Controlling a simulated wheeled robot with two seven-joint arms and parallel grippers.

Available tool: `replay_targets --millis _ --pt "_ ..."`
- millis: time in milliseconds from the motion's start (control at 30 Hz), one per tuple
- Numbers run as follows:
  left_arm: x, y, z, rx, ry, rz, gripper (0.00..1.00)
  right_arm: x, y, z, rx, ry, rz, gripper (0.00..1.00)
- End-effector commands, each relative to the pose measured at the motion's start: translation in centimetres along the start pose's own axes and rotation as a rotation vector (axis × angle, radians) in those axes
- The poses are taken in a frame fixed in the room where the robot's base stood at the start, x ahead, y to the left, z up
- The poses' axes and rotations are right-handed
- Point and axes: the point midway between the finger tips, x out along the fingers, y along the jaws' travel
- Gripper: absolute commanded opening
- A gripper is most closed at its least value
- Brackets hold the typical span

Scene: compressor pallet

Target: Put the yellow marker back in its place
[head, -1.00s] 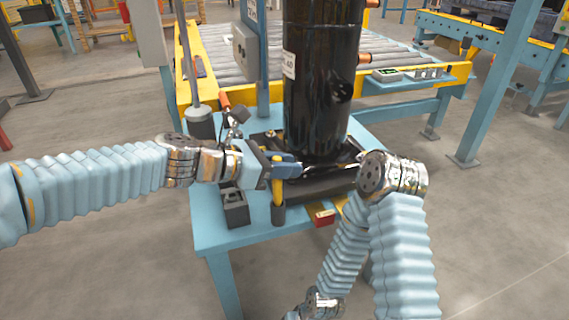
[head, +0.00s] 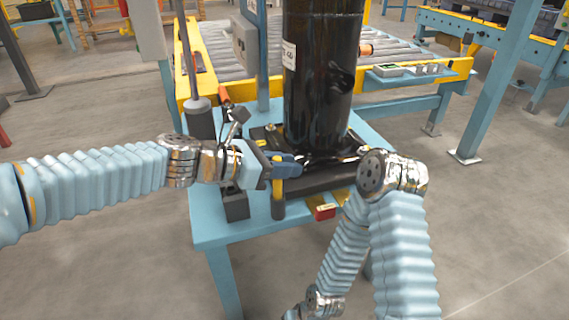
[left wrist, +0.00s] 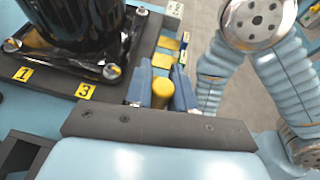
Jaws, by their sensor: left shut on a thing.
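The yellow marker (head: 278,189) is upright between the fingers of my left gripper (head: 282,165), at the front edge of the blue table (head: 212,232). The gripper is shut on its upper part. A short dark cylinder (head: 278,210) is directly below the yellow part. I cannot tell whether the marker sits in it or just above it. My right arm shows at the right, but its gripper is out of view.
A tall black compressor (head: 318,90) stands on a dark base just behind the gripper. A dark open block (head: 236,206) is left of the marker, and a small red box (head: 325,212) right of it. Yellow plates numbered 1 (left wrist: 22,74) and 3 (left wrist: 85,90) mark the base.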

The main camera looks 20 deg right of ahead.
Motion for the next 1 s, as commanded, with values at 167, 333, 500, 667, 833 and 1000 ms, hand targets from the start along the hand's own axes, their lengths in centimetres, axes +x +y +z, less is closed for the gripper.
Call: replay_targets --millis 167,333,500,667,833,1000 --pt "0.2 0.0 -0.4 -0.001 0.0 0.0 0.01 0.4 0.1 0.0 0.0 0.001 0.0 0.43" --pt "0.3 0.0 -0.7 -0.001 0.0 0.0 0.01 0.6 0.2 0.0 0.0 0.002 0.0 0.43" --pt "0.4 0.0 -1.1 -0.001 0.0 0.0 0.01 0.9 0.3 -0.1 0.001 0.003 0.0 0.43" --pt "0.6 0.0 -1.4 -0.001 0.0 0.0 0.01 1.1 0.4 -0.1 0.001 0.004 0.0 0.43" --pt "0.6 0.0 -1.4 -0.001 0.0 0.0 0.33 1.2 0.5 -0.1 0.001 0.004 0.001 0.43" --pt "0.6 0.0 -1.4 0.0 0.0 0.0 0.53 1.2 0.5 -0.1 0.001 0.004 0.001 0.43"
